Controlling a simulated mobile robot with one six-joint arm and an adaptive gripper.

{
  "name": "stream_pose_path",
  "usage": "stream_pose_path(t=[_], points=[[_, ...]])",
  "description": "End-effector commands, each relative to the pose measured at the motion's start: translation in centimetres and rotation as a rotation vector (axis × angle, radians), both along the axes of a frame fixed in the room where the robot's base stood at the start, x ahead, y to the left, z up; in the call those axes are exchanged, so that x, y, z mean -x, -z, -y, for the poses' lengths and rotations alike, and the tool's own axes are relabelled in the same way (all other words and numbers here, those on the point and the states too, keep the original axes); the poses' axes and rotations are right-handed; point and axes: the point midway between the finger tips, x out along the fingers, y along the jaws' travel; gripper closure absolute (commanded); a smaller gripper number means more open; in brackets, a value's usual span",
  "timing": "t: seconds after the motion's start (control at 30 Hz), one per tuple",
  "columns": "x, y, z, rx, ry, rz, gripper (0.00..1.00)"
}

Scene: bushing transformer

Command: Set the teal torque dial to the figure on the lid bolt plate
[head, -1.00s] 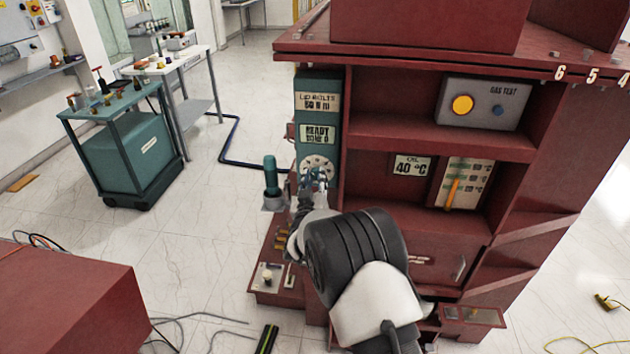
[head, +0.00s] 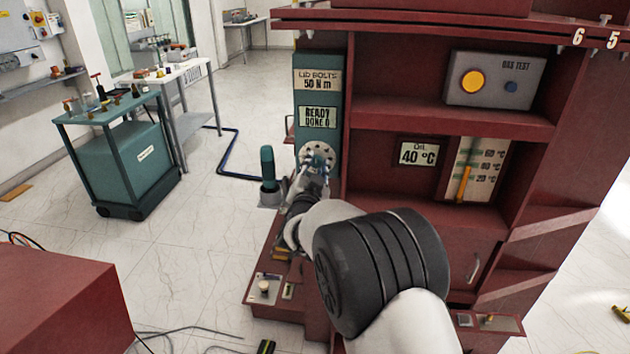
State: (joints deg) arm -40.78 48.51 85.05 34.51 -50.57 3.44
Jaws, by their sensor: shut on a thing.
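The lid bolt plate (head: 318,80) on the teal panel (head: 302,140) reads "LID BOLTS 50 N m". A display (head: 317,117) below it reads "READY DONE 0". The torque dial has a pale round face (head: 317,152) with dark marks, low on the same panel. My gripper (head: 316,165) is at the dial's face, shut on the dial's knob. The gripper hides the knob and the lower part of the face, and the dial's figures are too small to read.
A teal-handled tool (head: 267,167) stands in a holder left of my gripper. The red cabinet (head: 420,208) is close on the right, with an "OIL 40 °C" plate (head: 418,153), a gauge (head: 480,165) and a grey gas test box (head: 495,80). A small red ledge (head: 262,292) juts out below.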

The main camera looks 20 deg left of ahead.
Motion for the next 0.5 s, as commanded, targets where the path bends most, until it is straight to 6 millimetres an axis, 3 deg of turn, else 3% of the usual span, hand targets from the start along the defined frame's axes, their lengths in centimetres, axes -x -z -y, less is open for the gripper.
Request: stream_pose_path(t=[0.5], points=[[0.01, 0.03, -0.03, -0.464, 0.000, -0.113, 0.98]])
